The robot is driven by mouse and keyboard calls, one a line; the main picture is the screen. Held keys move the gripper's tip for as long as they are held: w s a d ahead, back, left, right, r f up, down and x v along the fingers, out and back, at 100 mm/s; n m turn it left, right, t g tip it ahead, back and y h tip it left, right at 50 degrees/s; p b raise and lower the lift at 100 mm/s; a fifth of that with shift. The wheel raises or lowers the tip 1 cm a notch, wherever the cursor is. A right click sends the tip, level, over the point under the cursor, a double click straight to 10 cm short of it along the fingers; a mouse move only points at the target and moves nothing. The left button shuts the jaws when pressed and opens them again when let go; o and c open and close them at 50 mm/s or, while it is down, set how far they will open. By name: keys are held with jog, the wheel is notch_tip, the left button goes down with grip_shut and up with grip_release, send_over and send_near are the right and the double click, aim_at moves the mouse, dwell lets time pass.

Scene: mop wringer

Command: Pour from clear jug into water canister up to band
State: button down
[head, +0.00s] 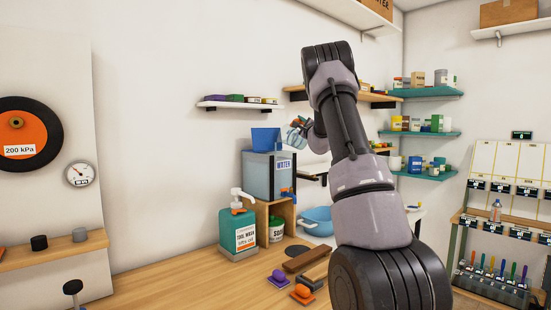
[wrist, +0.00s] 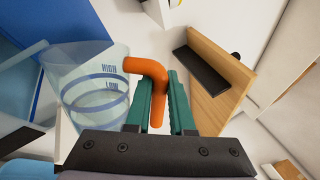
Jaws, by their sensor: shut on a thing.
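The clear jug (wrist: 90,85) fills the left of the wrist view, tilted, with dark bands marked HIGH and LOW. Its lower part looks pale blue-green, but I cannot tell the water level. My gripper (wrist: 160,95) has its green fingers shut on the jug's orange handle (wrist: 152,68). In the head view, the water canister (head: 259,178) is grey-blue, labelled WATER, and stands on a small wooden stand. A blue open-topped piece (head: 265,138) sits on its top. The jug (head: 293,137) is small there, just right of that piece and apparently above canister height. My arm partly hides it.
A green soap pump bottle (head: 239,232) stands in front of the canister on the wooden bench (head: 180,270). A blue basin (head: 316,222) lies behind my arm. A white shelf (head: 238,106) is on the wall above. In the wrist view, a wooden board (wrist: 225,75) is to the right.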

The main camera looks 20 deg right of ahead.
aim_at(292, 131)
jog(key=shift+a+f+n+y, duration=0.1)
jog(key=shift+a+n+y, duration=0.35)
jog(key=shift+n, duration=0.35)
dwell(0.5)
jog(key=shift+s+a+r+n+t+y+b, duration=0.1)
jog(key=shift+a+r+n+t+y+b, duration=0.15)
jog(key=shift+a+n, duration=0.45)
jog(key=shift+s+a+r+n+t+y+b, duration=0.1)
jog(key=shift+a+r+n+y+b, duration=0.15)
jog(key=shift+a+n, duration=0.4)
dwell(0.9)
